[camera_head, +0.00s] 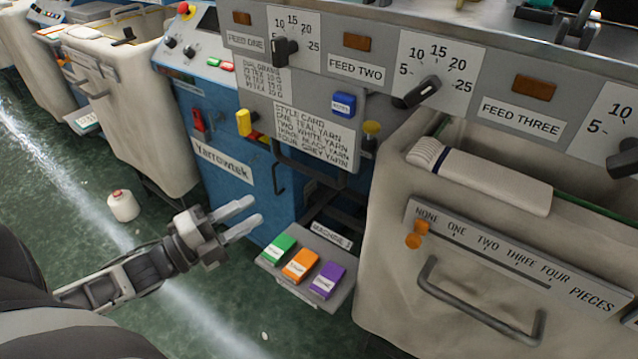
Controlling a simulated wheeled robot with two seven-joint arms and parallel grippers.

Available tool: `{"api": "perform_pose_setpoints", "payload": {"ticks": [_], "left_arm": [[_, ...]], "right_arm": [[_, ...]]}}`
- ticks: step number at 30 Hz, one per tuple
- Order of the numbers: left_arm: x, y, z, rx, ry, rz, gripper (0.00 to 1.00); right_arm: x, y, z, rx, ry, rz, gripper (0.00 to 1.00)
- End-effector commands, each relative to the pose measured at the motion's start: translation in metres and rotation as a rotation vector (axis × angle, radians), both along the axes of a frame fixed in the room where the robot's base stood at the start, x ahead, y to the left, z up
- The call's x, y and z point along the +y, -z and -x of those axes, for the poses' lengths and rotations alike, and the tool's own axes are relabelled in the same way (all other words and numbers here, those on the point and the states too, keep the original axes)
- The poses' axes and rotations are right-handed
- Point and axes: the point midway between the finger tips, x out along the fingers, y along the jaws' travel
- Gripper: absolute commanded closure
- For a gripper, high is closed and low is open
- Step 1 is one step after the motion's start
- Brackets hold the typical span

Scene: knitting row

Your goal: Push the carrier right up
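No part carries a readable label "carrier", and I cannot tell which one it is. A yellow handle (244,122) sits at the left edge of the grey panel, beside the style card. A red handle (198,120) sits on the blue machine front to its left. My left gripper (254,213) is open and empty, its two fingers apart and pointing right. In the picture it is below the yellow handle and left of the tray (329,296) with green, orange and purple blocks; it appears to touch nothing. My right gripper is not in view.
A large cream bin (400,290) with a grey handle (480,310) and an orange marker on its pieces scale stands at right. Dials and feed labels line the panel (380,20) above. Another cream bin (150,130) stands at left.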

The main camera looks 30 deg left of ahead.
Motion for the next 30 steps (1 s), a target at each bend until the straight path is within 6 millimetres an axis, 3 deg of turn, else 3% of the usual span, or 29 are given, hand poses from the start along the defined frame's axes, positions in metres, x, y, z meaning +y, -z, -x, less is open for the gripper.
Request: {"api": "perform_pose_setpoints", "payload": {"ticks": [3, 8, 21, 30], "left_arm": [[0.005, -0.012, -0.003, -0.103, 0.041, -0.089, 0.64], [-0.003, -0.021, -0.019, -0.123, 0.046, -0.102, 0.64], [-0.045, -0.039, -0.100, -0.121, 0.043, -0.098, 0.64], [-0.063, -0.044, -0.134, -0.115, 0.042, -0.097, 0.64]], "right_arm": [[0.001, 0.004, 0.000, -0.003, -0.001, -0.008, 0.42], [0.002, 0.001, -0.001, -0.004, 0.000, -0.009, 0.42], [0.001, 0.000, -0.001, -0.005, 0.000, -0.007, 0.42], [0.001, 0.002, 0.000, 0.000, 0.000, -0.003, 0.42]]}}
